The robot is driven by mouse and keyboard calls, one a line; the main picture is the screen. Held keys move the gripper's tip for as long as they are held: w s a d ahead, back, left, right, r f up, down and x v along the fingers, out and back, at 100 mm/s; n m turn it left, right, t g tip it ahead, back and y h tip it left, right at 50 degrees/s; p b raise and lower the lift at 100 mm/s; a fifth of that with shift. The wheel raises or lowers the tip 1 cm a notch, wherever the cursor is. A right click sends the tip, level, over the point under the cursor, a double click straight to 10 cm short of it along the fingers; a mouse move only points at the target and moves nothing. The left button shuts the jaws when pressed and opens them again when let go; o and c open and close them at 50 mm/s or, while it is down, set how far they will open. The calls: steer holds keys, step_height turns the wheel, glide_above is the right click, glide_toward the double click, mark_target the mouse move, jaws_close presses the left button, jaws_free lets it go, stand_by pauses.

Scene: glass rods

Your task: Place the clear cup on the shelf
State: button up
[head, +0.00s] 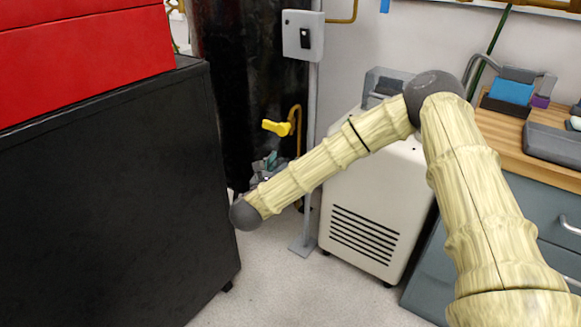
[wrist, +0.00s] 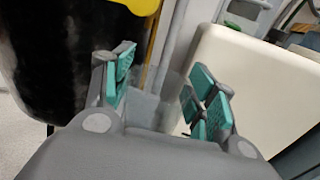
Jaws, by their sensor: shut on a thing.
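My gripper (wrist: 160,88) shows in the wrist view with its two teal-padded fingers apart on either side of a faint, see-through shape. I take this shape to be the clear cup (wrist: 152,108); its rim and outline are hard to make out against the grey pole and white cabinet behind. My gripper is shut on it. In the head view, my gripper (head: 268,165) is small and partly hidden behind my arm, in front of the dark cylinder, and the cup cannot be made out there. I cannot tell which surface is the shelf.
A black cabinet (head: 110,200) with red drawers (head: 80,50) stands at left. A dark cylinder (head: 235,60) with a yellow valve handle (head: 276,127) and a white wheeled machine (head: 370,215) stand behind my arm. A wood-topped counter (head: 520,140) is at right. Some floor (head: 300,295) is clear.

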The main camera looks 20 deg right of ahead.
steer(key=shift+w+d+f+b, duration=0.8)
steer(key=shift+w+d+b, duration=0.2)
steer(key=shift+w, duration=1.1)
steer(key=shift+w+d+f+b, duration=0.85)
steer(key=shift+w+d, duration=0.3)
steer(key=shift+w, duration=0.95)
steer(key=shift+w+d+f+b, duration=0.75)
steer(key=shift+w+d+b, duration=0.25)
steer(key=shift+w, duration=1.1)
steer(key=shift+f, duration=0.2)
steer(key=o, duration=1.1)
